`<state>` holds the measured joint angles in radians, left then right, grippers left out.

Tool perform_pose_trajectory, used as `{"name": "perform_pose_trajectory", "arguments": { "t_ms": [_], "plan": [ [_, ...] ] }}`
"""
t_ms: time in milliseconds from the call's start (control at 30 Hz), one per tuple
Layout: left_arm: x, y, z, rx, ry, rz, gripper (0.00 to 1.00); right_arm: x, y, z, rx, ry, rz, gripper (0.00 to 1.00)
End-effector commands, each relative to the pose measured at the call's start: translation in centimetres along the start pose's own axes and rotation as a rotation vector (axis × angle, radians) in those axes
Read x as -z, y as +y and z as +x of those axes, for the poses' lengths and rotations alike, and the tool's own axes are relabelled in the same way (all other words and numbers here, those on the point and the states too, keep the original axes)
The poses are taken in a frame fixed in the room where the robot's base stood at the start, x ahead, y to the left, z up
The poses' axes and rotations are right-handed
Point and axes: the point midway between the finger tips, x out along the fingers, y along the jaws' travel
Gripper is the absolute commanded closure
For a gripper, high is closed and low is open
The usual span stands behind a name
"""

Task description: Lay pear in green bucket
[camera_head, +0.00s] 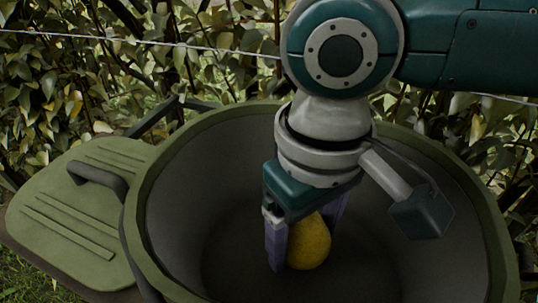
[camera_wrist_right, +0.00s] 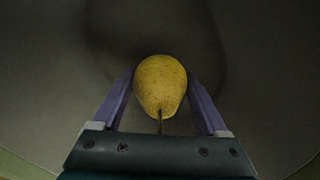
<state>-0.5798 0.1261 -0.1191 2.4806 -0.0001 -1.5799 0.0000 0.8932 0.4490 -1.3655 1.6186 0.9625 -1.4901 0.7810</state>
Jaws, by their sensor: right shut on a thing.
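The yellow pear (camera_head: 309,243) is held between the fingers of my right gripper (camera_head: 300,262). The pear hangs inside the opening of the green bucket (camera_head: 135,215), above its dark floor. In the right wrist view the pear (camera_wrist_right: 160,86) sits between the two purple fingers of my right gripper (camera_wrist_right: 160,95), its stem toward the gripper's palm. The fingers touch its sides. The left gripper is not in view.
A green lid (camera_head: 75,212) with a dark handle (camera_head: 98,178) lies left of the bucket. A leafy hedge (camera_head: 60,75) with a wire stands behind. The bucket's inside looks empty around the gripper.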

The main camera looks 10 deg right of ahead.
Motion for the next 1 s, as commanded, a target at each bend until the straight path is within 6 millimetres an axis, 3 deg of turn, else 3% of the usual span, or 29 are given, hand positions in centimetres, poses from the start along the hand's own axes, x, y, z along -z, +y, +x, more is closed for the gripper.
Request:
{"name": "perform_pose_trajectory", "arguments": {
  "t_ms": [200, 567, 600, 800, 1000],
  "plan": [
    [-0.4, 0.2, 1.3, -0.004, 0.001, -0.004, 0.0, -0.1, 0.0, 3.5, -0.002, -0.002, 0.0, 0.98],
    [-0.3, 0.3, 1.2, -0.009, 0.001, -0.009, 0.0, 0.0, 0.0, 3.8, 0.0, -0.001, 0.0, 0.98],
    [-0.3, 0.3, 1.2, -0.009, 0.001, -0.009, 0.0, 0.0, 0.0, 3.9, -0.001, -0.001, 0.0, 0.21],
    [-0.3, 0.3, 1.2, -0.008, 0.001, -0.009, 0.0, 0.0, 0.0, 3.8, -0.001, -0.001, 0.0, 0.0],
    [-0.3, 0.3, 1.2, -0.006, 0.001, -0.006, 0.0, 0.0, 0.0, 3.8, -0.001, -0.001, 0.0, 0.0]
  ]
}}
